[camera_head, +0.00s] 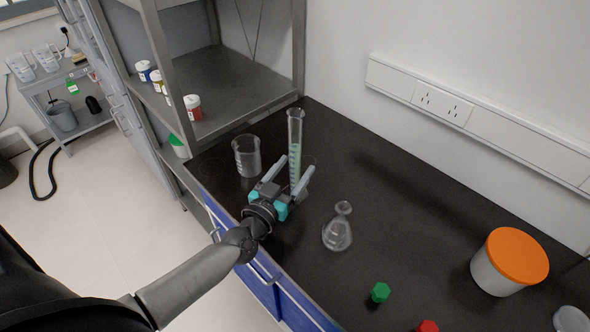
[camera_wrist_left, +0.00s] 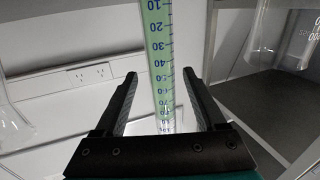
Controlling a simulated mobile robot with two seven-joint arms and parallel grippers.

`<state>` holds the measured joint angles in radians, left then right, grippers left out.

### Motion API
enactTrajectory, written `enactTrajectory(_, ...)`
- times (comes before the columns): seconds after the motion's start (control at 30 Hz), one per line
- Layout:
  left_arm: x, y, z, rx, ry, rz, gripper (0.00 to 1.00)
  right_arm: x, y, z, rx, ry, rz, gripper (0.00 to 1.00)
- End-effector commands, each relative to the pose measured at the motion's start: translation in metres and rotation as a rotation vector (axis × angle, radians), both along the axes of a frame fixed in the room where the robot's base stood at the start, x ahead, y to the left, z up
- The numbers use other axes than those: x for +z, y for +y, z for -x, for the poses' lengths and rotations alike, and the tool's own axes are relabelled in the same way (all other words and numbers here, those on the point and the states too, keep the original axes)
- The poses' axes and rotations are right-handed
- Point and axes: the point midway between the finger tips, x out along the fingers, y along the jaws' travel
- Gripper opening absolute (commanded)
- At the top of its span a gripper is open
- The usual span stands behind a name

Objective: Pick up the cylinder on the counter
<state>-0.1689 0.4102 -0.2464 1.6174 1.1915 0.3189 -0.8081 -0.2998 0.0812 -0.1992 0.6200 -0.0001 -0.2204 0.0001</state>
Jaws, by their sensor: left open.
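The cylinder (camera_head: 295,140) is a tall, clear graduated cylinder with green content. It stands upright on the dark counter (camera_head: 400,200) near the back wall. My left gripper (camera_head: 289,178) is open at the cylinder's lower part, with a finger to each side of it in the head view. In the left wrist view the cylinder (camera_wrist_left: 162,70), with its printed scale, shows between the two open fingers (camera_wrist_left: 160,85). I cannot tell whether either finger touches it. The cylinder's base is partly hidden by the gripper. My right gripper is not in view.
A glass beaker (camera_head: 247,155) stands just left of the cylinder. A conical flask (camera_head: 338,230) stands to the right of my gripper. A green cap (camera_head: 379,292), a red cap (camera_head: 428,326) and an orange-lidded tub (camera_head: 510,262) are farther right. A metal shelf (camera_head: 235,88) rises behind the beaker.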

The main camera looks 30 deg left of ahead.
Motion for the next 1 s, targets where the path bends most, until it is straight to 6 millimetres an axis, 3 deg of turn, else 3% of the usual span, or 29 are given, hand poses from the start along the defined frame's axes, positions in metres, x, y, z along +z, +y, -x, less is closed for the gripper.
enactTrajectory(0.3,-0.003,0.002,-0.038,0.001,-0.002,-0.001,0.72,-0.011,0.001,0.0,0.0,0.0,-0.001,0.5)
enactTrajectory(0.67,-0.003,0.002,-0.044,0.0,0.0,-0.001,0.71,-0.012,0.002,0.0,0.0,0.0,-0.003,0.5)
enactTrajectory(1.0,-0.003,0.002,-0.044,0.0,0.0,-0.001,0.33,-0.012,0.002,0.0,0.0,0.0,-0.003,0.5)
